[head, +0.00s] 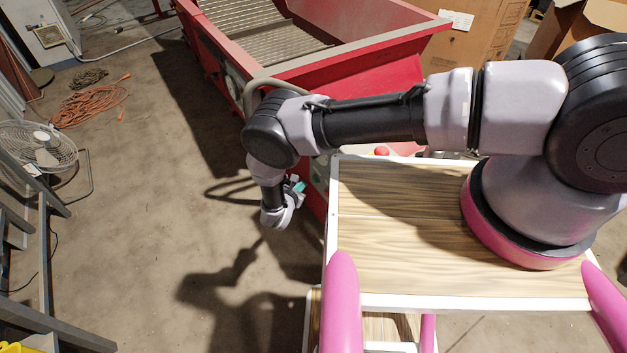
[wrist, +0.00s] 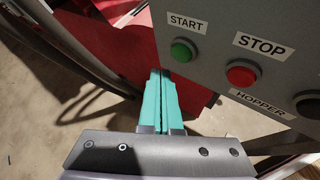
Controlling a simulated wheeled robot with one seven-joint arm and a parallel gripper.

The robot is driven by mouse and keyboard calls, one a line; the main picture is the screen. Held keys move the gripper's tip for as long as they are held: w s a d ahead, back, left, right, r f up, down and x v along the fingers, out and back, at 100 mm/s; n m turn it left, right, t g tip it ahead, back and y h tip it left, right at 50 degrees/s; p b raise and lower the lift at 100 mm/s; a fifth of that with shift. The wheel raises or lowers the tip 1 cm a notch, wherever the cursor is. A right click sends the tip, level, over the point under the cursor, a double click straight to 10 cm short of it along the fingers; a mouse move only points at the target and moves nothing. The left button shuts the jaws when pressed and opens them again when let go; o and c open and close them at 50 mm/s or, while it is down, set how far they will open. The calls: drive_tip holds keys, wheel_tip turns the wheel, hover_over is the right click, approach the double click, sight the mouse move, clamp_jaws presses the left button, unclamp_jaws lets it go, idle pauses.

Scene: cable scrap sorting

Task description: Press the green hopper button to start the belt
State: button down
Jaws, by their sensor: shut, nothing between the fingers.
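The green button (wrist: 183,50) sits under a START label on a grey control panel (wrist: 205,75) in the wrist view. My gripper (wrist: 160,76) has teal fingers held together with nothing between them. In the picture its tips lie just below and left of the green button; I cannot tell how far they are from the panel. In the head view my gripper (head: 299,186) hangs beside the red hopper, and the green button cannot be made out there.
A red button (wrist: 242,74) under a STOP label sits right of the green one. A dark round control (wrist: 308,104) is at the right edge. The red hopper (head: 380,82) stands behind. A fan (head: 40,143) and orange cable (head: 90,103) are at left, with open floor between.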

drive_tip(key=shift+w+d, duration=0.4)
drive_tip(key=shift+d, duration=0.15)
drive_tip(key=shift+w+d, duration=0.1)
drive_tip(key=shift+d, duration=0.05)
idle(1.6)
drive_tip(key=shift+w+d, duration=0.15)
drive_tip(key=shift+d, duration=0.05)
drive_tip(key=shift+w+d, duration=0.3)
drive_tip(key=shift+d, duration=0.1)
idle(0.8)
drive_tip(key=shift+s+a, duration=0.55)
drive_tip(key=shift+a, duration=0.15)
drive_tip(key=s+a, duration=0.1)
drive_tip(key=a, duration=0.1)
drive_tip(key=s+a, duration=0.2)
idle(0.6)
